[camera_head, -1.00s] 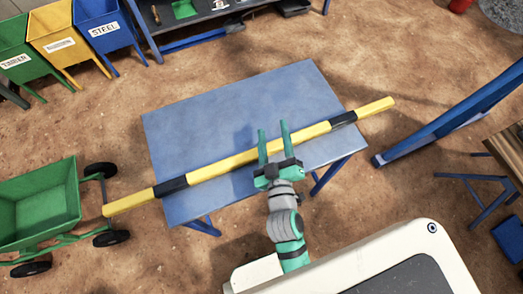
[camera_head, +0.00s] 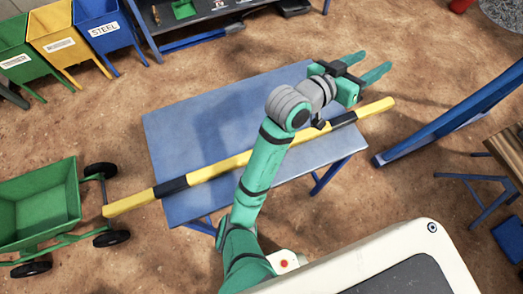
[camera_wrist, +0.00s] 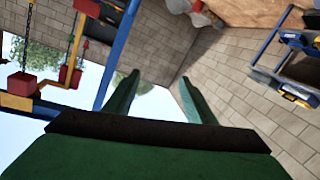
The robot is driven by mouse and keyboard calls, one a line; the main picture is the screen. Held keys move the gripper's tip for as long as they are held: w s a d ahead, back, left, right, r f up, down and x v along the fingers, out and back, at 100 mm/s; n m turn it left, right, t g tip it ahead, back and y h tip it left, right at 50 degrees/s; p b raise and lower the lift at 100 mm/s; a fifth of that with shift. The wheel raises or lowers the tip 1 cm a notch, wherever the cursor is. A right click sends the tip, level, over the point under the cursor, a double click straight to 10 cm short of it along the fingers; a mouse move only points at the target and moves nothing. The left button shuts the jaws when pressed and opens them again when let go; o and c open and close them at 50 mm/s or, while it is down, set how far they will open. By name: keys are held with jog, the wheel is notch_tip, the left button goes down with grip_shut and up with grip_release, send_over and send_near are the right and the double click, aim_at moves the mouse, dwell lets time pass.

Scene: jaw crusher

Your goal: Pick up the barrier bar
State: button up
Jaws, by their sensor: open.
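The barrier bar (camera_head: 219,167) is a long yellow bar with black bands. It lies across the blue table (camera_head: 185,137), and both its ends stick out past the table's sides. My gripper (camera_head: 369,66) is open and empty, raised beyond the bar near the table's far right corner and pointing to the upper right. My arm passes over the bar and hides a part of it right of the middle. In the wrist view my two green fingers (camera_wrist: 158,98) stand apart with nothing between them, and the bar does not show there.
A green cart (camera_head: 42,207) stands left of the table, close to the bar's left end. Labelled bins (camera_head: 104,30) and a workbench are at the back. Bare ground is open beyond the table.

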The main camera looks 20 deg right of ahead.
jog(key=s+a+f+m+g+y, duration=0.4)
jog(key=a+f+m+y, duration=0.2)
jog(key=f+y, duration=0.3)
jog(key=w+a+f+y, duration=0.1)
jog(key=a+f+y, duration=0.2)
jog(key=a, duration=0.4)
jog(key=w+a+f+y, duration=0.1)
jog(key=a+f+y, duration=0.1)
jog(key=a+f, duration=0.2)
jog(key=a+f+y, duration=0.3)
jog(key=a, duration=0.7)
jog(key=shift+w+a+f+y, duration=0.2)
jog(key=shift+w+y, duration=0.1)
jog(key=shift+w, duration=0.1)
jog(key=shift+s+a+f, duration=0.1)
jog(key=shift+s+f, duration=0.05)
jog(key=shift+f, duration=3.05)
jog(key=shift+c, duration=0.3)
